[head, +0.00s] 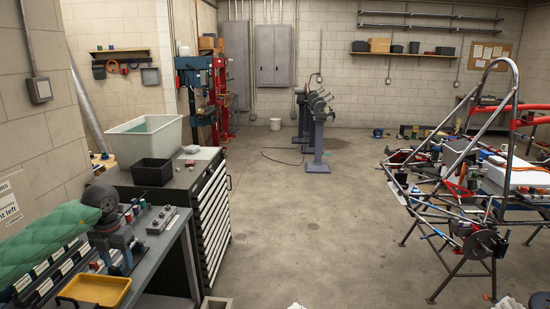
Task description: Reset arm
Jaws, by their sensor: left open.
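No single object is named by the task. I cannot clearly make out either gripper against the workshop. My left gripper, at most a small part of it, is hard to tell from the items at the lower edge of the head view. I see nothing held in it. My right gripper does not show.
At left are a workbench with a yellow tray (94,290), a green cushion (45,240) and a drawer cabinet (213,215) bearing a black bin (152,172) and a pale tub (145,139). A tube chassis (455,215) stands at right. The middle floor (310,230) is clear.

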